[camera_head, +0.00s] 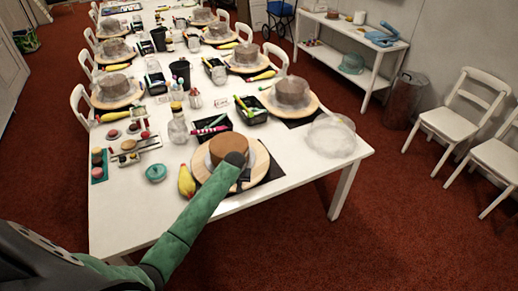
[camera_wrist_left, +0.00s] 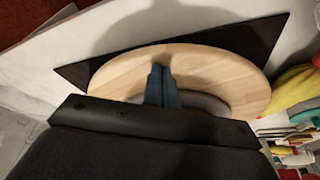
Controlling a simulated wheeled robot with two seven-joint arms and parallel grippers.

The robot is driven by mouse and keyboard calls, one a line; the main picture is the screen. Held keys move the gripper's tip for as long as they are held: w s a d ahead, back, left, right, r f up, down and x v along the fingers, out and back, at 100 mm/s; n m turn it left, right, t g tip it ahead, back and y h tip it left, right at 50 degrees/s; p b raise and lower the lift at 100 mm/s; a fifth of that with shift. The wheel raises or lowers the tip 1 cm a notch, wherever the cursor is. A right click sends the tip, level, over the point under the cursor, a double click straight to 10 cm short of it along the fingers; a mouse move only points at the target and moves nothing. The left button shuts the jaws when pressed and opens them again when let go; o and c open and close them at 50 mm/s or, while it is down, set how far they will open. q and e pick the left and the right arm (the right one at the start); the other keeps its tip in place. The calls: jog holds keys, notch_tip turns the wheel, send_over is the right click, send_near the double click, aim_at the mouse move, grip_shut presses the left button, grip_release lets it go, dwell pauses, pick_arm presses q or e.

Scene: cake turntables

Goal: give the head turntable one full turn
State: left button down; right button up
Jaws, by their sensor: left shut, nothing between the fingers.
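The head turntable (camera_head: 204,168) is a round pale wooden disc at the near end of the long white table. A brown cake (camera_head: 228,146) stands on it. My left gripper (camera_head: 244,173) reaches over its near right part, hiding some of the disc. In the left wrist view, the shut, empty fingers (camera_wrist_left: 161,74) are over the wooden disc (camera_wrist_left: 222,72); I cannot tell whether they touch it. A dark square mat (camera_head: 270,173) lies under the turntable and also shows in the wrist view (camera_wrist_left: 262,38). My right gripper is not in view.
A yellow piping bag (camera_head: 186,181) lies just left of the turntable. A black tool tray (camera_head: 211,126) and a glass jar (camera_head: 178,130) stand behind it. More turntables with cakes line the table.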

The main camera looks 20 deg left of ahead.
aim_at(263, 170)
pick_arm(q)
jog(key=shift+w+d, duration=0.25)
jog(key=shift+d, duration=0.15)
jog(key=shift+w+d, duration=0.6)
jog(key=shift+w, duration=0.3)
jog(key=shift+w+d, duration=0.6)
jog(key=shift+w, duration=0.25)
jog(key=shift+w+d, duration=0.6)
jog(key=shift+w, duration=0.3)
jog(key=shift+w, duration=0.1)
jog(key=shift+w+d+b, duration=0.25)
jog(key=shift+w, duration=0.75)
jog(key=shift+w+d+b, duration=0.3)
jog(key=shift+w, duration=0.7)
jog(key=shift+w+d+b, duration=0.25)
jog(key=shift+w, duration=0.75)
jog(key=shift+r, duration=0.1)
